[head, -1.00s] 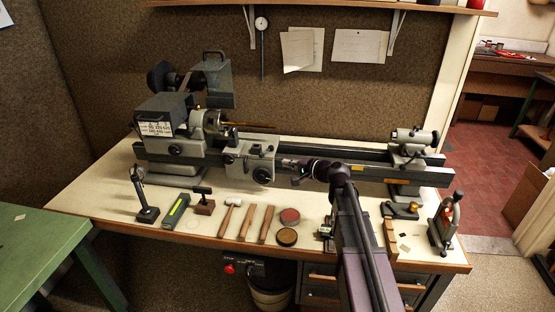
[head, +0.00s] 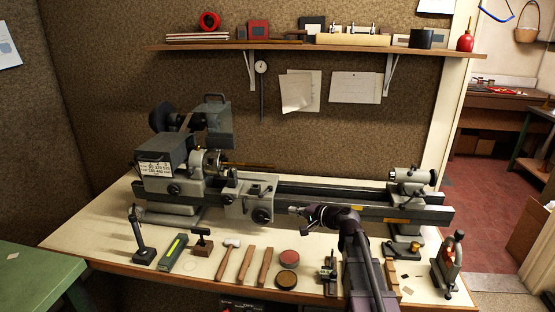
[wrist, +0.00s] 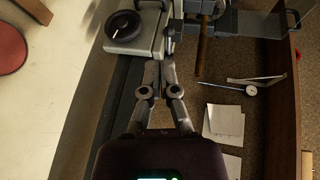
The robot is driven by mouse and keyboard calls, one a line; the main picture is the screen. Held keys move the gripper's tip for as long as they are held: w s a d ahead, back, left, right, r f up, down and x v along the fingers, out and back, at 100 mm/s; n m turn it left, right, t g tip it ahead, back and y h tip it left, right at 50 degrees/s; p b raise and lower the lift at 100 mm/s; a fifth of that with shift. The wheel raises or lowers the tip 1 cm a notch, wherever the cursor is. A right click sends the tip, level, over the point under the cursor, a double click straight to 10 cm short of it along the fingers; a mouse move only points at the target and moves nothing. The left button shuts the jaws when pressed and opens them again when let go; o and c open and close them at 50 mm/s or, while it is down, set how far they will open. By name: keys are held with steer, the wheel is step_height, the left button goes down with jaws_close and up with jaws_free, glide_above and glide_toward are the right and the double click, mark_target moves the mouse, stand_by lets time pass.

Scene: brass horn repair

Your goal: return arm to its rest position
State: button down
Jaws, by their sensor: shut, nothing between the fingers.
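My arm reaches up from the bottom of the head view, and my gripper (head: 295,210) is in front of the lathe bed (head: 365,212), just right of the lathe carriage (head: 250,203). In the wrist view my gripper (wrist: 157,66) shows its two fingers together and empty. The fingertips overlap the carriage (wrist: 140,40) in that view; I cannot tell how wide the gap to it is.
The tailstock (head: 410,180) is to the right. A loaded shelf (head: 290,46) hangs above. A green table (head: 35,270) is at left.

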steer(key=s+d+f+n+g+h, duration=0.3)
steer(key=s+f+h, duration=0.3)
steer(key=s, duration=0.5)
steer(key=s+d+f+n+g+h, duration=0.4)
steer(key=s+f, duration=0.4)
steer(key=s, duration=0.4)
steer(key=shift+s+d+g+h, duration=0.3)
steer(key=shift+d+g+h, duration=0.25)
steer(key=shift+g+h, duration=0.55)
steer(key=shift+f, duration=0.1)
